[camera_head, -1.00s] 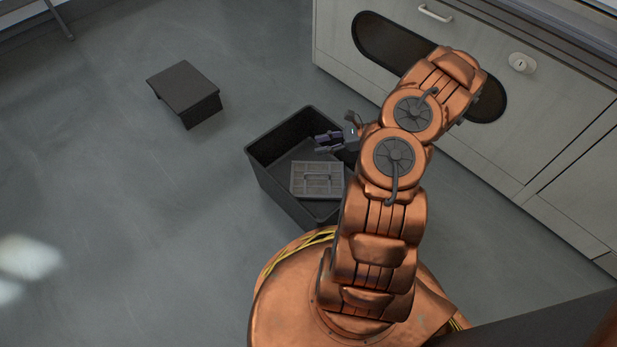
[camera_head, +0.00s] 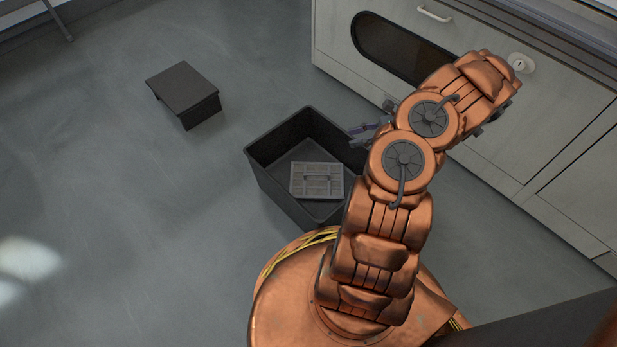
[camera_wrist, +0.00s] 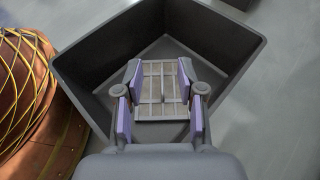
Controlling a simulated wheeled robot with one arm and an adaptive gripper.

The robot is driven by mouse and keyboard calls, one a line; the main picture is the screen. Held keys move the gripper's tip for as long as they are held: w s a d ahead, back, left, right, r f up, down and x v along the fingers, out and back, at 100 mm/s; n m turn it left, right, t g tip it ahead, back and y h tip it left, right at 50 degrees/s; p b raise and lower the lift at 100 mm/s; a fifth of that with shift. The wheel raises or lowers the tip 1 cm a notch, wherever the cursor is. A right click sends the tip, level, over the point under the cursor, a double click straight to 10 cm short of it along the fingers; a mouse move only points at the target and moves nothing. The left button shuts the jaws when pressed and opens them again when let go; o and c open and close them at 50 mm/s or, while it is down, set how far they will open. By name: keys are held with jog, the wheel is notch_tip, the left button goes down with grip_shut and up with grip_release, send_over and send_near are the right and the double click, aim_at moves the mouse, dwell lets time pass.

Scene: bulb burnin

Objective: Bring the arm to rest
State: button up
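My gripper (camera_head: 368,129) is over the right rim of a black open bin (camera_head: 271,182) in the head view, partly hidden by my copper arm. In the wrist view, my gripper (camera_wrist: 160,105) points down at the bin (camera_wrist: 85,70), with its two purple-sided fingers spread apart and nothing between them. A grey slatted basket or caddy with a handle (camera_head: 317,180) lies on the bin floor. It also shows in the wrist view (camera_wrist: 160,82), below the fingers and apart from them.
A dark step stool (camera_head: 183,88) stands on the floor at the upper left. A pale cabinet (camera_head: 545,125) with a dark oval window (camera_head: 390,45) runs along the right. The grey floor at the left (camera_head: 120,200) is clear.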

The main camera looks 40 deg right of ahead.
jog(key=shift+s+d+r, duration=0.2)
jog(key=shift+s+d, duration=0.1)
jog(key=shift+d, duration=0.05)
dwell(0.3)
